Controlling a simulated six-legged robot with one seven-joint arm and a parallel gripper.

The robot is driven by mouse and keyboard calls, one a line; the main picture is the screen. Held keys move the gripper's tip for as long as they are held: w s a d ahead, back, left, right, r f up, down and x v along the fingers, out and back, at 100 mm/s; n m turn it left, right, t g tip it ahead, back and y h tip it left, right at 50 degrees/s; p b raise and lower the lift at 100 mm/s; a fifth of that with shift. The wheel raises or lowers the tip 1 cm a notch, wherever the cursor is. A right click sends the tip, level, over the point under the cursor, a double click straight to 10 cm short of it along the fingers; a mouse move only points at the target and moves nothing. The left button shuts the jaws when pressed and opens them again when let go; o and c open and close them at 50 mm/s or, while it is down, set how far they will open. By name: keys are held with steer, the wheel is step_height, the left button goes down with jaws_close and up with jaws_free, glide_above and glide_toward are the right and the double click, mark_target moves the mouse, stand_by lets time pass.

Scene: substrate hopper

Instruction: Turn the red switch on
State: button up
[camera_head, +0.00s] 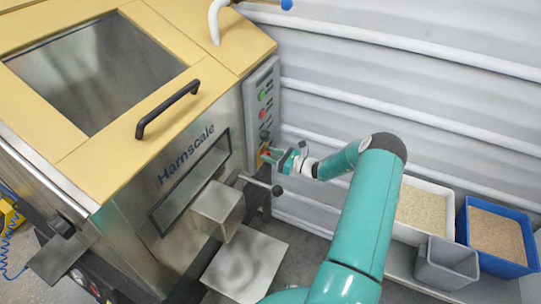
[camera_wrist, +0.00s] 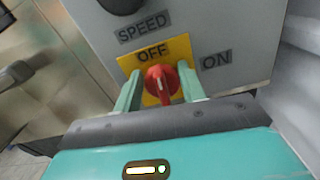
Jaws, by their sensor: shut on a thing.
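The red switch (camera_wrist: 161,83) is a rotary knob on a yellow plate (camera_wrist: 178,48) on the grey control panel. The label OFF stands above it and ON to its right. The knob's white mark looks close to upright, towards OFF. My gripper (camera_wrist: 160,88) has one finger on each side of the knob and is shut on it. In the head view, my gripper (camera_head: 276,156) is at the lower part of the control panel (camera_head: 262,110) and hides most of the switch.
The Harnscale hopper (camera_head: 190,160) stands at the left, with a black handle (camera_head: 168,108) on its yellow top. Green and red buttons are higher on the panel. A lever with a black knob (camera_head: 277,190) sticks out below my gripper. Bins of grain (camera_head: 497,235) stand at the right.

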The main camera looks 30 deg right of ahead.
steer(key=shift+w+d+f+m, duration=0.1)
steer(key=shift+d+f+m, duration=0.15)
steer(key=shift+m, duration=2.5)
steer(key=shift+w+d+f+m, duration=0.1)
steer(key=shift+f+m, duration=0.1)
steer(key=shift+m, duration=2.6)
steer(key=shift+d+f+m, duration=0.2)
steer(key=shift+f+m, duration=0.05)
steer(key=shift+m, duration=2.5)
steer(key=o, duration=1)
steer(key=shift+c, duration=0.2)
steer(key=v, duration=1.3)
steer(key=shift+s+d, duration=0.25)
steer(key=shift+s, duration=0.05)
